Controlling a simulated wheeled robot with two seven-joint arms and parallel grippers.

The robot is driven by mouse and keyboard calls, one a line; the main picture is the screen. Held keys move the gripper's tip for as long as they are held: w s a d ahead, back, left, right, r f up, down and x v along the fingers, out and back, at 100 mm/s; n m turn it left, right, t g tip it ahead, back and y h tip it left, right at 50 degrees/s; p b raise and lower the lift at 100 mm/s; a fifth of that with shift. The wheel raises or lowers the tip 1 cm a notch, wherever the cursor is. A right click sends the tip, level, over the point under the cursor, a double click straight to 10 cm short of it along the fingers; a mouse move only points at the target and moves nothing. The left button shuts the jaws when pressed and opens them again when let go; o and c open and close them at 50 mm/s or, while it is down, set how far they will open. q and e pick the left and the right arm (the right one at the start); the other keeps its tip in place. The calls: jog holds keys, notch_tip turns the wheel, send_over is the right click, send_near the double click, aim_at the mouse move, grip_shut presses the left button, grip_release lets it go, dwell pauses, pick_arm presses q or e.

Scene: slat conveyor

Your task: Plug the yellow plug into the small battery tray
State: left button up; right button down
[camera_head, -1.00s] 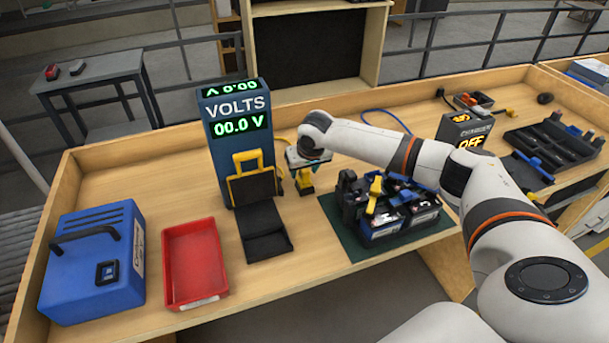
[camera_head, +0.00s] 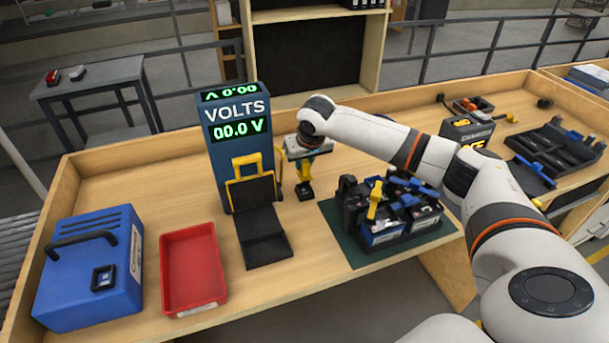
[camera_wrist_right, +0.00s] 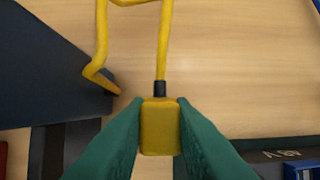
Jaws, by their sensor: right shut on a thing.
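My right gripper (camera_head: 306,164) is shut on the yellow plug (camera_head: 305,173), which it holds just above a small black block on the table. In the right wrist view, the yellow plug (camera_wrist_right: 160,127) sits between the green fingertips of my right gripper (camera_wrist_right: 160,130). A yellow cable runs away from the plug. The battery tray (camera_head: 382,240), with dark batteries and blue and yellow connectors, stands on a green mat to the right of the gripper. Its socket cannot be made out. My left gripper is not in view.
The blue volt meter (camera_head: 234,145) stands close left of the gripper, with a black cradle (camera_head: 264,240) before it. A red bin (camera_head: 193,270) and a blue charger box (camera_head: 92,268) are further left. The small black block (camera_head: 305,191) is below the plug.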

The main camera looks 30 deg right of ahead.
notch_tip(320, 180, up, 5)
jog(key=shift+f+b, duration=0.15)
jog(key=shift+b, duration=0.3)
jog(key=shift+r, duration=0.65)
jog(key=shift+r+p, duration=2.1)
jog(key=shift+p, duration=0.65)
